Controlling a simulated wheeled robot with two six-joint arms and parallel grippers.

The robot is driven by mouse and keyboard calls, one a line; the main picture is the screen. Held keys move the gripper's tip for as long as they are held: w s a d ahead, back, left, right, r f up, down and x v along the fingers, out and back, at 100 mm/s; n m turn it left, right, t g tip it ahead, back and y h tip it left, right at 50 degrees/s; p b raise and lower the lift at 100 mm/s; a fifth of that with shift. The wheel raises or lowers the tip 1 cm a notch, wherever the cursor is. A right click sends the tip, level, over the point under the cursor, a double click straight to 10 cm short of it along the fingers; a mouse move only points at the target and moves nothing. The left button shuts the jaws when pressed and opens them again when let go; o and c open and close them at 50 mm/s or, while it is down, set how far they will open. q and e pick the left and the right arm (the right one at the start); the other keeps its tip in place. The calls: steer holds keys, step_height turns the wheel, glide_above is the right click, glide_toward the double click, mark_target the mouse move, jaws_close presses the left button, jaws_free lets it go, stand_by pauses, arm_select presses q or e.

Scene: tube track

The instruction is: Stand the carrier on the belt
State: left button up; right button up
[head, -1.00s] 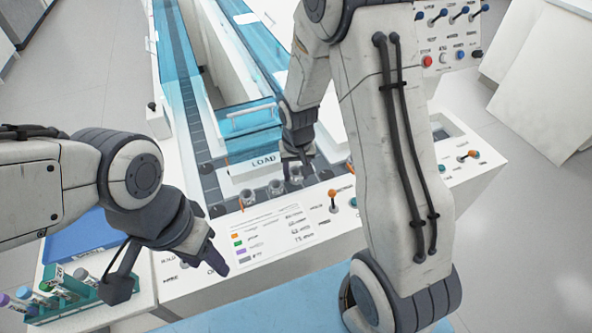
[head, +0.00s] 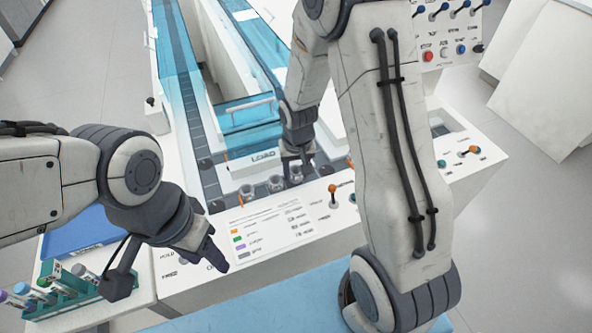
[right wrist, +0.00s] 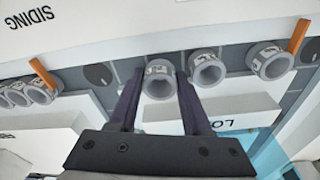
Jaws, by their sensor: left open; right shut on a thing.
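My right gripper (head: 299,158) reaches down at the console's back edge, beside the LOAD block. In the right wrist view its two fingers (right wrist: 158,100) are shut on a grey ring-shaped carrier (right wrist: 159,83), one on each side. Two similar carriers (right wrist: 207,70) (right wrist: 268,62) stand to its right in that view. The head view shows a short row of carriers (head: 246,194) on the dark belt (head: 187,112). I cannot tell whether the held carrier touches the belt. My left gripper (head: 168,270) is open and empty above the console's left end.
A green rack (head: 68,283) with several capped tubes stands at lower left by a blue tray (head: 80,236). Orange-topped levers (head: 332,189) rise from the console. Blue clear covers (head: 247,115) flank the track. Orange posts (right wrist: 298,37) stand beside the carriers in the wrist view.

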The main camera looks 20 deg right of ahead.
steer(key=shift+f+b, duration=0.3)
steer(key=shift+f, duration=0.3)
stand_by(0.3)
steer(key=o, duration=1.1)
steer(key=shift+c, duration=0.2)
steer(key=r, duration=0.3)
steer(key=s+r+p, duration=0.1)
steer(key=r, duration=0.6)
steer(key=shift+s+a+r, duration=0.15)
steer(key=shift+r, duration=0.05)
